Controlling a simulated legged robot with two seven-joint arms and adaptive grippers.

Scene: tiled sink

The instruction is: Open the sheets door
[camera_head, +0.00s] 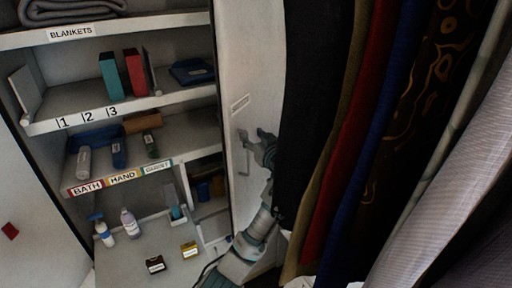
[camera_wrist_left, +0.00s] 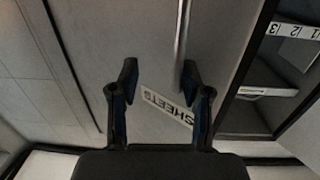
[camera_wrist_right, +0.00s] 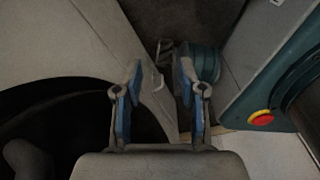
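The sheets door (camera_head: 250,60) is a tall pale panel to the right of the open shelves. Its SHEETS label (camera_wrist_left: 168,107) reads upside down in the left wrist view. A thin upright bar handle (camera_head: 244,158) is on the door; it also shows in the left wrist view (camera_wrist_left: 181,45). My left gripper (camera_head: 258,145) is at the handle. Its fingers (camera_wrist_left: 160,78) are open, and the bar appears between them, close to the right finger; contact is unclear. My right gripper (camera_wrist_right: 160,80) is open and empty in its wrist view, and not seen in the head view.
Open shelves with labels, books, bottles and small boxes (camera_head: 189,249) stand left of the door. Hanging dark, red and blue cloths (camera_head: 345,150) fill the right side, close to my left arm.

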